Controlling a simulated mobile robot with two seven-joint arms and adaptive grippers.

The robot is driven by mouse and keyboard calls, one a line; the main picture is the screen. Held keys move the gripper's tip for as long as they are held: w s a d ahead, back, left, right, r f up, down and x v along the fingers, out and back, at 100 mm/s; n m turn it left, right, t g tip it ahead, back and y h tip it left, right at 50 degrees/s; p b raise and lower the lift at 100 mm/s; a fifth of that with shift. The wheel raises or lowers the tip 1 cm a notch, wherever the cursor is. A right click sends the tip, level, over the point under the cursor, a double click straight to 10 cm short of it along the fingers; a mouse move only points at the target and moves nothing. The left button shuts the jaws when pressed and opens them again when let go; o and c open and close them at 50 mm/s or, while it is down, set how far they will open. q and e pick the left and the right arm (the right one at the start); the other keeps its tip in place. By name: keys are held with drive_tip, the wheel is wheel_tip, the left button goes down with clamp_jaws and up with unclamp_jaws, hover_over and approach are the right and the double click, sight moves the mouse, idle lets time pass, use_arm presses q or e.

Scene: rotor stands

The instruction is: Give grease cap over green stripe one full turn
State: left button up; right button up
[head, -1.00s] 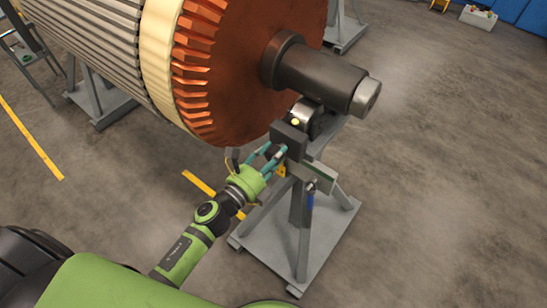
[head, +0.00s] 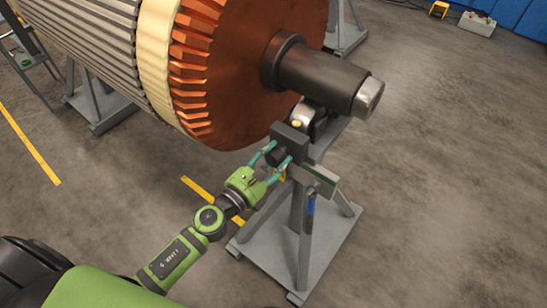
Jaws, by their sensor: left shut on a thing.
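The rotor stand (head: 299,205) bears the dark rotor shaft (head: 320,75) on its head. A dark round cap (head: 277,156) sits on the near-left face of the stand's head block. My left gripper (head: 276,159) has its two teal fingers on either side of this cap and is shut on it. The fingers partly hide the cap. I cannot make out a green stripe by it. A small yellow knob (head: 296,124) sits on top of the block. My right gripper is not in view.
The copper-coloured rotor end (head: 235,85) hangs close above and left of my gripper. More stand legs (head: 100,103) are at the left. The floor at right is clear.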

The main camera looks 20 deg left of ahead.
use_arm(q)
drive_tip(key=shift+w+r+m, duration=0.15)
drive_tip(key=shift+r+m, duration=0.3)
drive_tip(key=shift+m, duration=0.15)
drive_tip(key=o, duration=1.1)
drive_tip(key=shift+d+f, duration=0.1)
drive_tip(key=shift+f, duration=0.05)
drive_tip(key=shift+f, duration=0.1)
drive_tip(key=shift+s+f, duration=0.1)
drive_tip(key=shift+s, duration=0.5)
drive_tip(key=v, duration=1.1)
